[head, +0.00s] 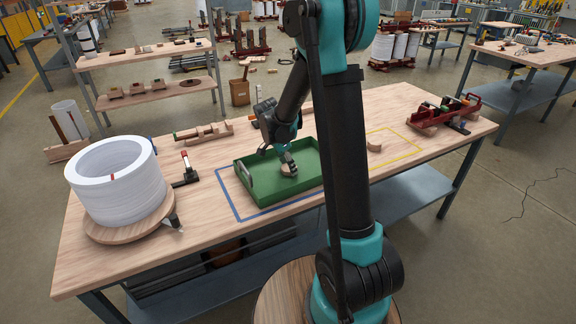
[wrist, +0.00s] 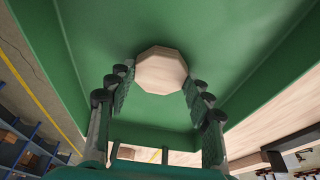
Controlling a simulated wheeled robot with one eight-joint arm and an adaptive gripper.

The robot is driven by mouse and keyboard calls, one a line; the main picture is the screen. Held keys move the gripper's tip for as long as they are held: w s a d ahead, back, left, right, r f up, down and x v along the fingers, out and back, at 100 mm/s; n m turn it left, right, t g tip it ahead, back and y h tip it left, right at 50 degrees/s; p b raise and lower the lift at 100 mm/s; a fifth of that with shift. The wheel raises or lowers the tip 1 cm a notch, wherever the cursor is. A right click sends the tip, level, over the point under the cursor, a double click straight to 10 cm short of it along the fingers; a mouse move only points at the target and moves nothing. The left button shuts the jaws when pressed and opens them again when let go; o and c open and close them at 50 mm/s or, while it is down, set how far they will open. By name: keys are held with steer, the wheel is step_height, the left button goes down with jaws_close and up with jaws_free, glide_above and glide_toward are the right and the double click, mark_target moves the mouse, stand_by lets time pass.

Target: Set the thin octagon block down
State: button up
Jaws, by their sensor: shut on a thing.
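The thin octagon block (wrist: 161,70) is pale wood. In the wrist view it sits between the two fingertips of my gripper (wrist: 158,88), which touch its sides. In the head view the block (head: 288,170) shows under the fingertips of my gripper (head: 287,162), inside the green tray (head: 250,197). The tray's floor (wrist: 165,28) fills much of the wrist view behind the block. I cannot tell whether the block rests on the tray floor or hangs just above it. My gripper points down and is shut on the block.
The tray stands in a blue outline (head: 228,199) on the wooden table (head: 120,257). A yellow outline (head: 418,149) to the right holds a small curved wooden piece (head: 374,146). A white roll (head: 118,183) stands at the left, and a red rack (head: 443,112) at the right.

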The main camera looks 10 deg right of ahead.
steer(key=o, duration=1.1)
steer(key=shift+f, duration=0.1)
steer(key=v, duration=1.2)
steer(key=s+d+f+n+t+y, duration=0.1)
steer(key=s+n, duration=0.3)
steer(key=s, duration=0.4)
steer(key=s+d+f+n+t+y, duration=0.1)
steer(key=s+d+f+n, duration=0.3)
steer(key=s, duration=0.4)
steer(key=s+d+f+n+t+y, duration=0.1)
steer(key=s+d+f+n, duration=0.2)
steer(key=s+n, duration=0.2)
steer(key=shift+s+d+f+n, duration=0.1)
steer(key=shift+s+n, duration=0.1)
steer(key=shift+s, duration=0.5)
steer(key=shift+s+f+n, duration=0.15)
steer(key=shift+s+n, duration=0.05)
steer(key=shift+s, duration=0.55)
